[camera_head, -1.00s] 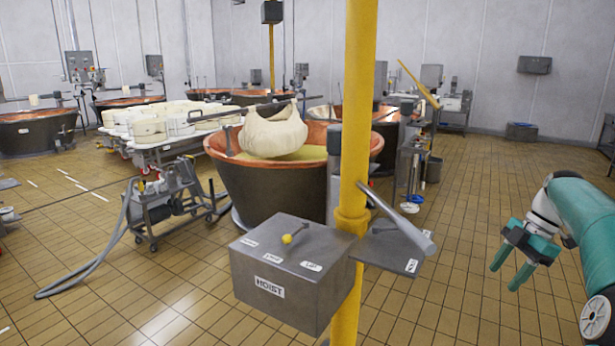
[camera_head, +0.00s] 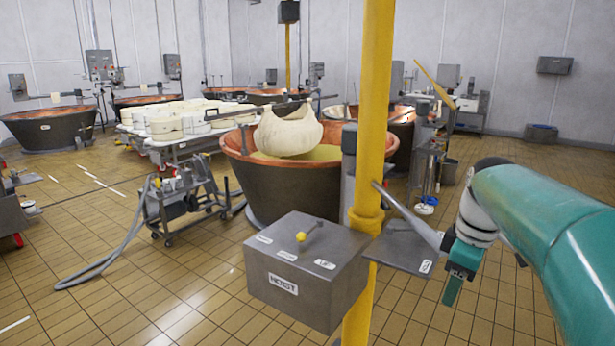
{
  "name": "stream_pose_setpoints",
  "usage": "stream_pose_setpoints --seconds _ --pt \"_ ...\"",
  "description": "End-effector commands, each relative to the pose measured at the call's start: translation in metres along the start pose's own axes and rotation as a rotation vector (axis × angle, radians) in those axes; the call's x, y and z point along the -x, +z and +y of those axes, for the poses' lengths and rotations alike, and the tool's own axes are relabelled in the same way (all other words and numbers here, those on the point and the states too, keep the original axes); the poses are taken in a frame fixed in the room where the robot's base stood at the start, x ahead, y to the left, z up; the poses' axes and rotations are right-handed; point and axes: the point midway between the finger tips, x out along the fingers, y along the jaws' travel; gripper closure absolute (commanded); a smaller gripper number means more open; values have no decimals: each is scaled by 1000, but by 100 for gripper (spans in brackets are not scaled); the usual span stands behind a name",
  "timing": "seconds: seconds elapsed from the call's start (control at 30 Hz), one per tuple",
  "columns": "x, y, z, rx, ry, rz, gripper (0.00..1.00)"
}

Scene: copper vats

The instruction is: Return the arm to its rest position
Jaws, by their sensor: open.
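My arm, teal with a pale wrist, reaches in from the right edge. My gripper (camera_head: 460,272) hangs at its end with green fingers pointing down. It is open and nothing shows between the fingers; one finger is mostly hidden. In the picture it overlaps the end of a grey rod (camera_head: 412,218) that slants out from the yellow post, and the right end of a small grey shelf (camera_head: 400,252). I cannot tell whether it touches either.
A yellow post (camera_head: 372,120) carries a grey HOIST box (camera_head: 305,272) with a yellow-knobbed lever (camera_head: 301,237). Behind it a copper vat (camera_head: 285,190) has a filled cloth bag (camera_head: 288,131) hanging over it. A wheeled pump (camera_head: 178,205) stands left. Tiled floor is clear at lower right.

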Motion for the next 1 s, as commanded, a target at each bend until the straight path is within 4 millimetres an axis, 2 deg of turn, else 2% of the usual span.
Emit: stream_pose_setpoints --seconds 0.03,0.2,0.37,0.5,0.6,0.7,1.0 --pt "3 -4 -21 -53 32 -1 50" --pt "0 -6 -82 -280 132 31 50" --pt "-11 0 -133 -494 202 111 50" --pt "-28 11 -174 -672 231 208 50" --pt "-41 18 -194 -775 232 271 50" --pt "-50 22 -206 -843 226 313 50" --pt "-54 24 -211 -880 221 332 50"
